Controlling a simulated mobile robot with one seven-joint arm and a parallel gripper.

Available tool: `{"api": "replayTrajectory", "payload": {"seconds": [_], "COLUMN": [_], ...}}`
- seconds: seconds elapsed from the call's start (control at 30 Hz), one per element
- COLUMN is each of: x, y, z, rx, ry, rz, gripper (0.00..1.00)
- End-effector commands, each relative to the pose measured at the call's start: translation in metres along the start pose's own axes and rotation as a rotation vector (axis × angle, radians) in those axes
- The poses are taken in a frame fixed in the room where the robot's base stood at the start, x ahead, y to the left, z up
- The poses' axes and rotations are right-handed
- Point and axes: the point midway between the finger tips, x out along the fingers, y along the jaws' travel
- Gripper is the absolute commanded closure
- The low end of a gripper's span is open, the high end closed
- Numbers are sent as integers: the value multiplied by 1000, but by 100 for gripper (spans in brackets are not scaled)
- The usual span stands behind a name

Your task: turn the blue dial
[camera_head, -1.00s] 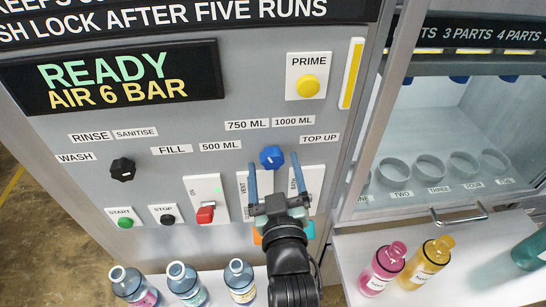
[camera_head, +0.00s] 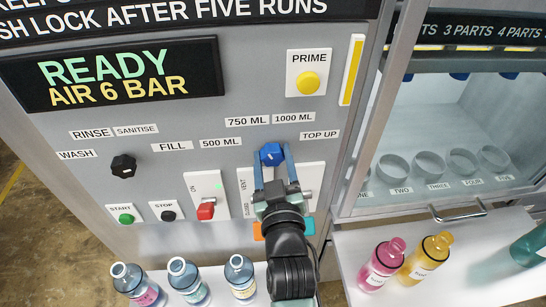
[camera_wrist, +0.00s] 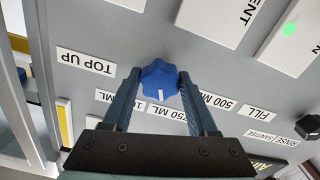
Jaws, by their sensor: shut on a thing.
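The blue dial (camera_head: 271,153) is on the grey panel, below the 750 ML and 1000 ML labels. My gripper (camera_head: 274,162) is shut on it, with one finger on each side. In the wrist view the dial (camera_wrist: 158,82) sits between the fingertips of my gripper (camera_wrist: 160,76). A white mark on the dial points down in that picture, roughly between the 750 ML label (camera_wrist: 190,113) and the partly hidden 1000 ML label. The 500 ML and TOP UP labels lie on either side of the dial.
A black knob (camera_head: 123,166), a red switch (camera_head: 206,210) and green START button (camera_head: 127,218) are to the left. The yellow PRIME button (camera_head: 308,83) is above right. Several bottles stand below, including a pink one (camera_head: 381,265). A cabinet handle (camera_head: 459,213) juts out at right.

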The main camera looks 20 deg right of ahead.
Motion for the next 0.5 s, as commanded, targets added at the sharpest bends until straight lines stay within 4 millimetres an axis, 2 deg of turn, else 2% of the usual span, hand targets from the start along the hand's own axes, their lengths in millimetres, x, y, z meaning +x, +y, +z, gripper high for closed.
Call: {"api": "replayTrajectory", "payload": {"seconds": [0.27,0.5], "x": [0,0], "y": [0,0], "z": [0,0], "rx": [28,149], "ry": [-1,-2], "rz": [0,1], "gripper": [97,97]}}
